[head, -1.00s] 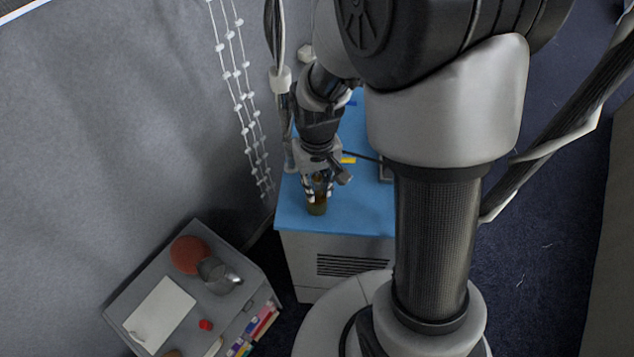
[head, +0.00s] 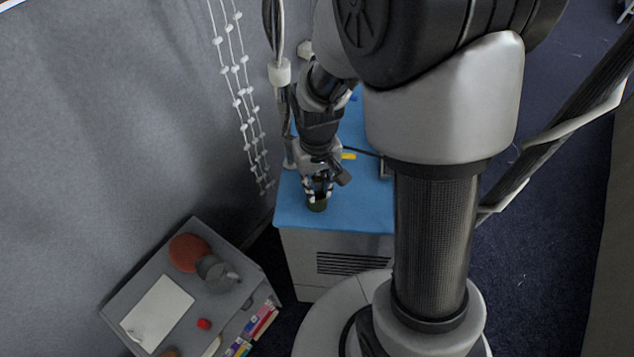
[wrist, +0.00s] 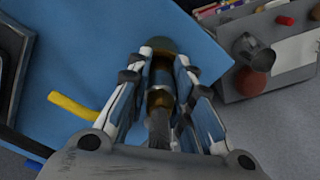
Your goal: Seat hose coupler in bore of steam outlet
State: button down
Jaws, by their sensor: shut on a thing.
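My gripper (head: 317,195) is shut on the hose coupler (wrist: 160,88), a dark, brass-banded cylinder between the fingers in the wrist view. In the head view only a small dark part of the coupler (head: 318,183) shows between the fingers. The steam outlet (head: 317,206) looks like a short, dark olive cylinder at the near left part of the blue top. Its edge also shows just past the fingertips in the wrist view (wrist: 168,45). The coupler lines up with the outlet. The bore is hidden, so I cannot tell whether the coupler's end is inside it.
The blue-topped cabinet (head: 350,216) has a yellow bar (wrist: 73,104) and a dark box (wrist: 12,50) on top. A grey side unit (head: 236,302) at lower left holds a metal jug (head: 213,270), a reddish round thing (head: 188,250) and paper. Beaded cords (head: 240,98) hang by the grey wall.

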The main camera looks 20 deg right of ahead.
jog(key=shift+f, duration=0.15)
jog(key=c, duration=1.3)
grip_release()
jog(key=shift+c, duration=0.2)
notch_tip(320, 180, up, 12)
jog(key=shift+r, duration=0.1)
jog(key=s+f+t+b, duration=0.2)
jog(key=s+t+b, duration=0.2)
jog(key=s+b, duration=0.7)
jog(key=s, duration=0.4)
jog(key=shift+f+t, duration=0.2)
jog(key=shift+t, duration=0.1)
